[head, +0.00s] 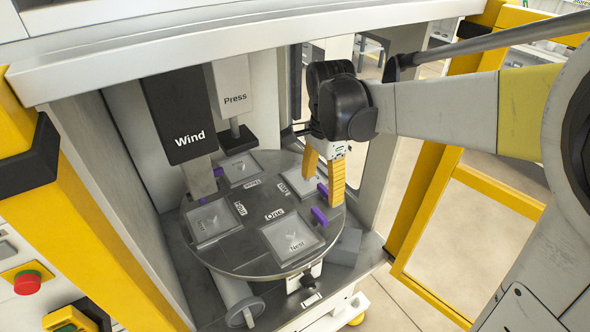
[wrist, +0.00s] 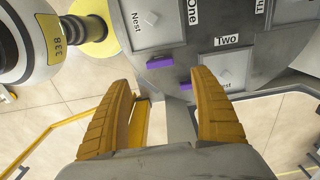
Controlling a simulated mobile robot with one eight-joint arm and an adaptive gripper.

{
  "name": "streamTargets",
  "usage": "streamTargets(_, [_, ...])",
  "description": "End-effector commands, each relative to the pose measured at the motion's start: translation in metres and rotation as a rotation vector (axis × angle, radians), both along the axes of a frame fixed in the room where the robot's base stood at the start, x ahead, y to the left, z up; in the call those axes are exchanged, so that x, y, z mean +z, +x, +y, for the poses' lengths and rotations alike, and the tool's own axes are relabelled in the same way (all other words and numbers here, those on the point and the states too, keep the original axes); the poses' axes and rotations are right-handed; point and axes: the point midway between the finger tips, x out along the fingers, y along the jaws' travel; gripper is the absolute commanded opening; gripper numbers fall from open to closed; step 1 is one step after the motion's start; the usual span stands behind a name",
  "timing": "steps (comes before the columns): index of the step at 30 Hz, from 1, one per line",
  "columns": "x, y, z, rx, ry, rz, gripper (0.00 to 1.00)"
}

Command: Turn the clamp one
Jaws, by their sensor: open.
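A round grey turntable (head: 237,258) carries square nests and purple clamps near its rim. The purple clamp beside the "One" label, seemingly clamp one (head: 320,215), sits by the front right nest (head: 292,238); it also shows in the wrist view (wrist: 159,61). A second purple clamp, near the "Two" label (wrist: 186,86), is close by. My gripper (head: 322,190) is open and empty, its yellow fingers pointing down over the turntable's right side. In the wrist view, both clamps appear between and beyond the fingertips (wrist: 163,79); contact does not show.
The "Wind" block (head: 183,115) hangs over the left nest. The "Press" unit (head: 234,95) stands at the back. White cabinet walls and a yellow frame (head: 418,205) surround the opening. A white cylinder with a yellow disc (wrist: 92,38) is beside the turntable in the wrist view.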

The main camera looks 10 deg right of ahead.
Motion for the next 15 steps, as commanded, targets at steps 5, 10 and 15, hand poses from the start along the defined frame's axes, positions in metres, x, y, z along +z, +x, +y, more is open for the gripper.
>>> streamTargets(5, [-0.031,0.000,0.000,0.000,0.000,-0.001,0.74])
streamTargets(10, [-0.066,0.000,0.000,0.002,0.000,-0.001,0.74])
streamTargets(15, [-0.092,0.000,0.000,0.002,0.000,-0.002,0.74])
